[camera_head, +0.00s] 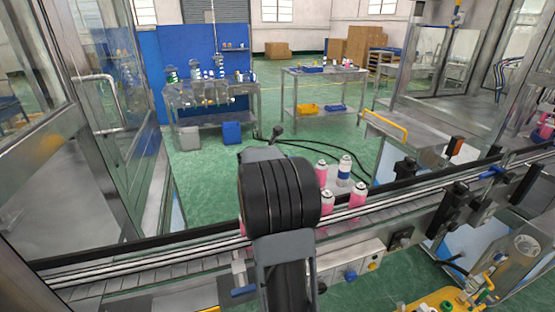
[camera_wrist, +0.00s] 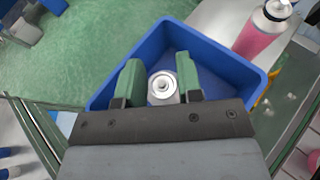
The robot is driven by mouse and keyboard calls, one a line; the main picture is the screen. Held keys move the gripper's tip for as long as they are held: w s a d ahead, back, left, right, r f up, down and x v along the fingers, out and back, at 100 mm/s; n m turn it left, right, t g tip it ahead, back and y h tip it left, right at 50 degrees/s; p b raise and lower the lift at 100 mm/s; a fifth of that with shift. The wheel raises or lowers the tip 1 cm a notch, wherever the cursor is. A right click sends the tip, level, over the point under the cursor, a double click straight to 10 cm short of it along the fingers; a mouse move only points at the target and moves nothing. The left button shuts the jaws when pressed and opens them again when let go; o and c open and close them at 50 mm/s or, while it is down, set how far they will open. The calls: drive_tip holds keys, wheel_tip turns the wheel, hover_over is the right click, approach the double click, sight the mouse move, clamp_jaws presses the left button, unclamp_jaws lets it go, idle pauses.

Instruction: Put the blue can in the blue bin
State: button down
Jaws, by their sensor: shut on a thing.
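My gripper (camera_wrist: 160,85) shows in the wrist view, its two green fingers closed on a can (camera_wrist: 163,88). I see the can's silvery-white domed top and valve; its body is mostly hidden, so its colour is unclear. The blue bin (camera_wrist: 222,62) lies below and around the fingers in that view, open side up. The can is over or within its opening; I cannot tell how deep. In the head view my arm hides the gripper, the held can and the bin beside the conveyor. A blue-and-white can (camera_head: 344,172) stands behind the conveyor among pink cans.
A pink can (camera_wrist: 262,28) is close to the bin's right side in the wrist view. Pink cans (camera_head: 357,195) stand by the conveyor rail (camera_head: 160,255) in the head view. Another blue box (camera_head: 231,134) sits on the floor near a cluttered bench. Green floor behind is open.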

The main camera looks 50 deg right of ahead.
drive_tip(key=c, duration=0.8)
unclamp_jaws()
drive_tip(key=shift+r, duration=0.1)
drive_tip(key=v, duration=1.2)
